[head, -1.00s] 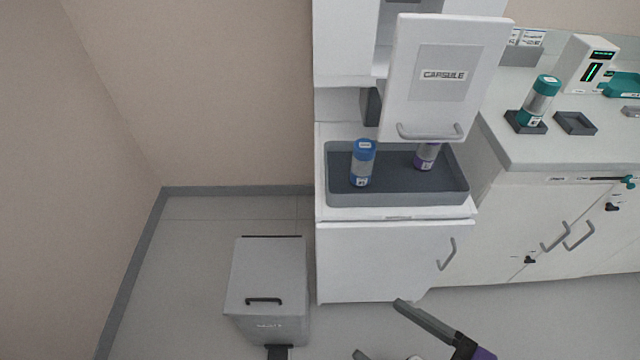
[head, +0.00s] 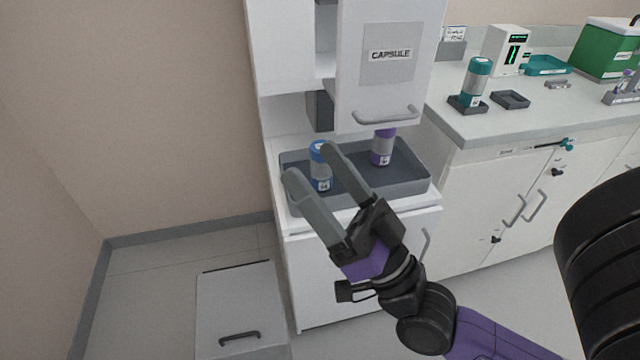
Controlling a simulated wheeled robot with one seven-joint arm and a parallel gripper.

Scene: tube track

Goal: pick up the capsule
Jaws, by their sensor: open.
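A blue-capped capsule (head: 320,181) with a clear middle stands upright in the left part of the grey tray (head: 408,187). A purple-banded capsule (head: 383,150) stands farther back in the same tray, its top hidden by the door marked CAPSULE (head: 389,55). A teal-capped capsule (head: 474,84) stands in a dark holder on the counter at right. My gripper (head: 307,160) is open and empty. In the picture its two fingers lie on either side of the blue capsule; I cannot tell how far in front of it they are.
The open door with its handle (head: 386,117) hangs above the tray. A lidded bin (head: 238,305) stands on the floor at lower left. The counter (head: 450,122) holds an empty dark holder (head: 510,99), a display device (head: 508,50) and a green box (head: 606,50).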

